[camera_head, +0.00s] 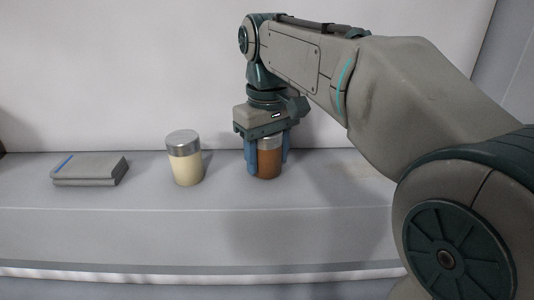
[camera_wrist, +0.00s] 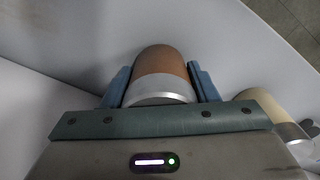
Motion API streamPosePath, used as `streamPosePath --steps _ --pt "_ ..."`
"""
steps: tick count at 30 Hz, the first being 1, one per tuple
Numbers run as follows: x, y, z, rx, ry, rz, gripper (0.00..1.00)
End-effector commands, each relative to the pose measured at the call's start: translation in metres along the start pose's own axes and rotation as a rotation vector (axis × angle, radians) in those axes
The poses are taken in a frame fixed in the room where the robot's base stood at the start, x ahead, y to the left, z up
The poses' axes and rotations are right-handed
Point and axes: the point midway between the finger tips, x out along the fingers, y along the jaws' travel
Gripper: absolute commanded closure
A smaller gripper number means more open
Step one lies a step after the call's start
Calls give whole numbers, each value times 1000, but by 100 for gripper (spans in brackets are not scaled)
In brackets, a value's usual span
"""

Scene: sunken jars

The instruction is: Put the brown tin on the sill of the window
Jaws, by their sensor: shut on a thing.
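The brown tin (camera_head: 268,164) has a silver lid and stands upright on the grey ledge, against its back part near the wall. My gripper (camera_head: 267,162) points down over it, with a blue finger on each side, shut on the tin. In the wrist view the tin (camera_wrist: 160,70) sits between the two blue fingers (camera_wrist: 160,85), lid toward the palm. Whether its base touches the ledge or hangs slightly above it, I cannot tell. No window is clearly recognisable in either view.
A cream jar with a silver lid (camera_head: 185,160) stands left of the tin; it also shows in the wrist view (camera_wrist: 262,104). The grey ledge (camera_head: 130,222) is clear in front. A pale wall rises behind.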

Motion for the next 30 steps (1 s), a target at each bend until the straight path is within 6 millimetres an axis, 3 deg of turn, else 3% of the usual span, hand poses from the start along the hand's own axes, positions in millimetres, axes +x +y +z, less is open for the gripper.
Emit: streamPosePath --steps 11,12,14,15,23,30 --pt "5 0 0 0 0 0 73" --pt "6 0 0 0 0 0 44" --pt "5 0 0 -1 0 0 27" --pt "5 0 0 0 0 0 25" --pt "4 0 0 -1 0 0 25" --pt "-17 0 -1 0 2 1 25"
